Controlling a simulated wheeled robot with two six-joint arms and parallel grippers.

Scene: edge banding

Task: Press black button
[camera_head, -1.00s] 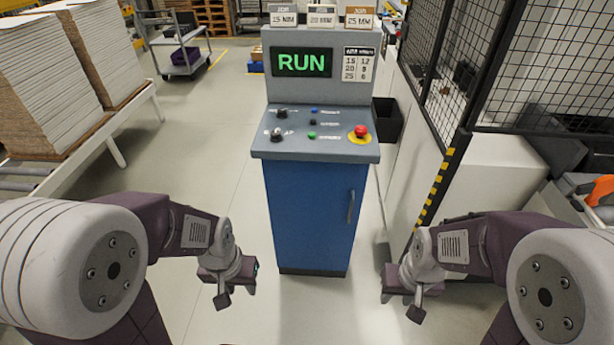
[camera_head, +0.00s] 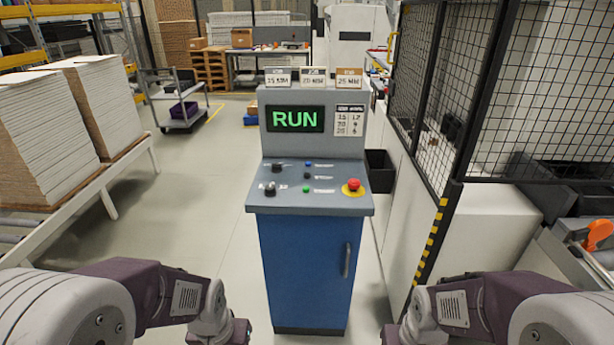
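A blue control cabinet (camera_head: 303,270) stands in the middle with a grey sloped panel (camera_head: 331,205) on top. The small black button (camera_head: 307,175) sits on the panel, between a blue button (camera_head: 308,166) above it and a green button (camera_head: 306,189) below it. My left gripper (camera_head: 228,338) and my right gripper (camera_head: 398,338) are at the bottom edge, left and right of the cabinet, low and apart from it. Both are cut off by the frame, and their fingers are hidden.
Two dark knobs (camera_head: 270,188) sit left on the panel. A red emergency button (camera_head: 353,185) on a yellow ring sits right. The screen (camera_head: 295,119) reads RUN. A mesh fence (camera_head: 500,90) stands right, board stacks (camera_head: 40,135) left. Floor left of the cabinet is clear.

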